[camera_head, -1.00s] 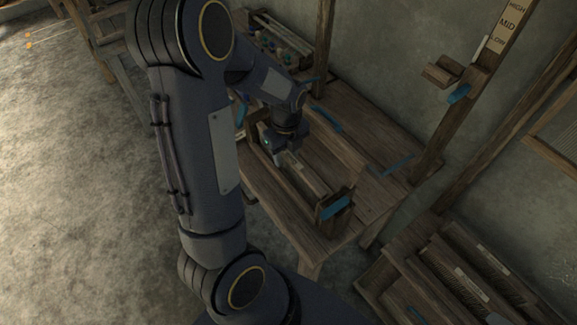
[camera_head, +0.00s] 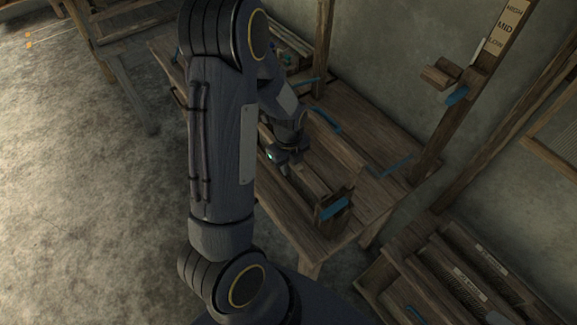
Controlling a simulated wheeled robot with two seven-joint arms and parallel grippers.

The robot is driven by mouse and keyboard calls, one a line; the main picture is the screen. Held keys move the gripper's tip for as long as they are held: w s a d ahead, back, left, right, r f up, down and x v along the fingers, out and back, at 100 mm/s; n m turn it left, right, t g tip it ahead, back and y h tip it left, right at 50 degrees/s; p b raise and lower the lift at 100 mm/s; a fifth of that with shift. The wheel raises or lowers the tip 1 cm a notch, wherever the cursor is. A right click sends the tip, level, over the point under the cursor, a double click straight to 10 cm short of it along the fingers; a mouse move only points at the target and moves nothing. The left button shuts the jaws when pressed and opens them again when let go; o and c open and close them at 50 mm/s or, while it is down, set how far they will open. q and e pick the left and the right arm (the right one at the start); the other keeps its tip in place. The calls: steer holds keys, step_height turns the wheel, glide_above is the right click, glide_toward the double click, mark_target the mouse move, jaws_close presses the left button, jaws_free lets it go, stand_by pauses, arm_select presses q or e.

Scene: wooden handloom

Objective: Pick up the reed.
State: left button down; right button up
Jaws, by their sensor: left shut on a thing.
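My left gripper (camera_head: 283,160) is over the wooden table, at the long narrow wooden holder on it. It is shut on what looks like the reed (camera_head: 309,180), a long thin piece lying along the holder. The reed's far part is hidden by my gripper and arm. I cannot tell whether the reed is clear of the holder. The holder's near end block (camera_head: 333,207) carries a blue mark. My right gripper is not in view.
The wooden table (camera_head: 365,150) has bare room right of the holder. A post with HIGH, MID and LOW labels (camera_head: 504,28) stands at the back right. A slatted wooden rack (camera_head: 440,270) is at the lower right. My left arm covers the table's left side.

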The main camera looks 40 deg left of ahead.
arm_select(q)
steer(key=shift+r, duration=0.1)
steer(key=shift+w+r, duration=0.1)
steer(key=shift+r, duration=0.45)
step_height(320, 180, up, 2)
steer(key=shift+r, duration=0.1)
steer(key=s+a+r, duration=0.1)
steer(key=s+r, duration=0.3)
steer(key=s, duration=0.3)
steer(key=s+a+r+b, duration=0.1)
steer(key=s+a+r, duration=0.1)
steer(key=s+r, duration=0.3)
steer(key=shift+s+r, duration=0.3)
steer(key=shift+s, duration=0.6)
steer(key=shift+s+a, duration=0.1)
steer(key=shift+s, duration=0.05)
